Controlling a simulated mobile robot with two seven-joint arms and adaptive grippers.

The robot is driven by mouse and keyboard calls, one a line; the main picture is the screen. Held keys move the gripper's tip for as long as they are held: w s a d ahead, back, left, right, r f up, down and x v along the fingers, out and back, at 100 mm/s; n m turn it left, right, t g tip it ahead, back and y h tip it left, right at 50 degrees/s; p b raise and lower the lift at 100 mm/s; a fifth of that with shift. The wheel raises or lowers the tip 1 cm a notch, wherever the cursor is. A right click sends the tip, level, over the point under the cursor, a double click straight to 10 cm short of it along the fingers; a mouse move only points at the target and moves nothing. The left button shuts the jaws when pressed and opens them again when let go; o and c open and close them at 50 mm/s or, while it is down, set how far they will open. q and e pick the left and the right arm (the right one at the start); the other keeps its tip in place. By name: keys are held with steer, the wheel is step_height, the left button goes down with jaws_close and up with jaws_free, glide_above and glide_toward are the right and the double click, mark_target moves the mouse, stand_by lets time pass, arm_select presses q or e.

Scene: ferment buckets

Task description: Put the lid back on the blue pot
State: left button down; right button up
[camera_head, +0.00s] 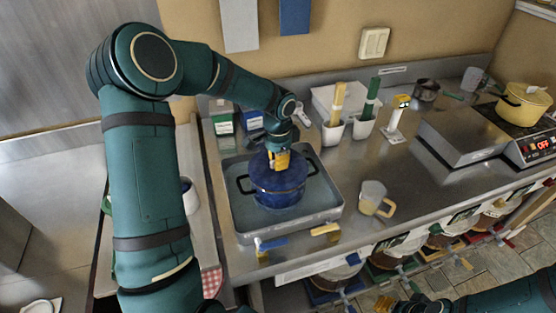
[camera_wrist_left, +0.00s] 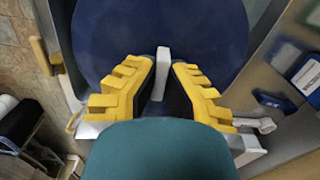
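The blue pot (camera_head: 279,198) stands in a shallow grey tray (camera_head: 238,222) of liquid on the steel counter. Its dark side handles stick out left and right. The blue lid (camera_head: 262,168) is at the pot's mouth and looks about level; whether it is fully seated cannot be told. My left gripper (camera_head: 281,161) points down over the middle of the lid. In the left wrist view, its yellow fingers (camera_wrist_left: 163,70) close on the lid's pale upright handle, with the lid (camera_wrist_left: 205,35) filling the background. My right gripper (camera_head: 385,302) is partly visible at the bottom edge.
A clear jug (camera_head: 374,198) stands right of the tray. White holders with upright tools (camera_head: 334,131) stand behind it. A yellow pot (camera_head: 523,103) sits on the stove at far right. Bare counter (camera_head: 420,185) lies right of the jug.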

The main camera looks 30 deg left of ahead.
arm_select(q)
steer(key=shift+f, duration=0.1)
stand_by(0.7)
steer(key=shift+c, duration=2.3)
jaws_free()
steer(key=shift+r+p, duration=2.55)
steer(key=shift+r, duration=1)
jaws_close()
